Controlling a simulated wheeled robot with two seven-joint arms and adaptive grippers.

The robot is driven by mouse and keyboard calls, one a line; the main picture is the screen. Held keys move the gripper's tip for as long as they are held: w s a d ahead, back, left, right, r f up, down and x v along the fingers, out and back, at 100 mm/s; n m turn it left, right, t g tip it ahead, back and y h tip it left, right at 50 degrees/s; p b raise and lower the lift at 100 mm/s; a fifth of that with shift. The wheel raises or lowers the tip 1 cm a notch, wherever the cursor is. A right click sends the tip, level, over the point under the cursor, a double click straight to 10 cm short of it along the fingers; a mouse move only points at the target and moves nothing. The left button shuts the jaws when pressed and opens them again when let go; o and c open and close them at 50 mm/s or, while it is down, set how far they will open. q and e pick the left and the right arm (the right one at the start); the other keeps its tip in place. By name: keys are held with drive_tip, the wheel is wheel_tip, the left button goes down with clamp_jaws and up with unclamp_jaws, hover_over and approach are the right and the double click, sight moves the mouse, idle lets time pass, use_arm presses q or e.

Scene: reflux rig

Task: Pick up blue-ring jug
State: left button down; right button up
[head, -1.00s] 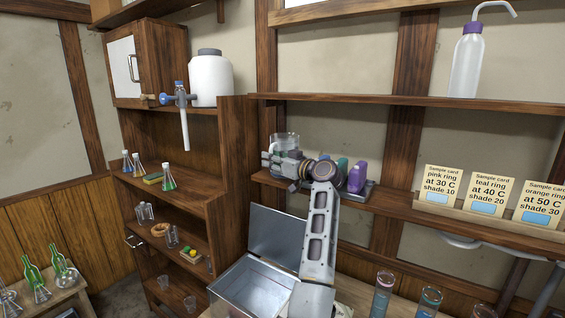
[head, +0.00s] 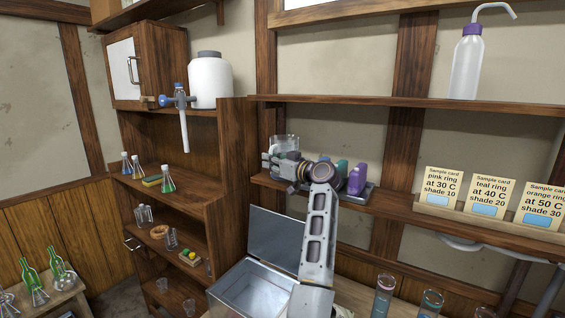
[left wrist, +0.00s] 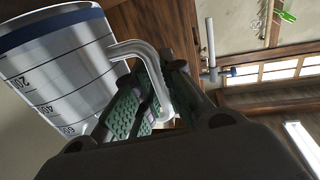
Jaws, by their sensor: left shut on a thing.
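The blue-ring jug (left wrist: 58,68) is a clear vessel with volume marks and a blue band near its rim; it fills the left of the left wrist view. In the head view the jug (head: 285,144) is at the left end of the middle wall shelf, partly behind my gripper. My left gripper (left wrist: 140,105) is shut on the jug's handle (left wrist: 143,62), with green ribbed pads on either side of it. In the head view my left gripper (head: 274,160) is beside the jug. Whether the jug touches the shelf is hidden. My right gripper is not in view.
Purple and green bottles (head: 356,180) stand on a tray just right of my left gripper. An upper shelf (head: 400,102) runs above. An open metal box (head: 250,290) is below. Sample cards (head: 490,195) stand on the right, with tall glass cylinders (head: 384,295) below them.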

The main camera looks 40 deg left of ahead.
use_arm(q)
drive_tip(key=shift+r, duration=0.15)
drive_tip(key=shift+r, duration=0.3)
idle(0.6)
drive_tip(key=shift+r+b, duration=0.65)
drive_tip(key=shift+r, duration=4.05)
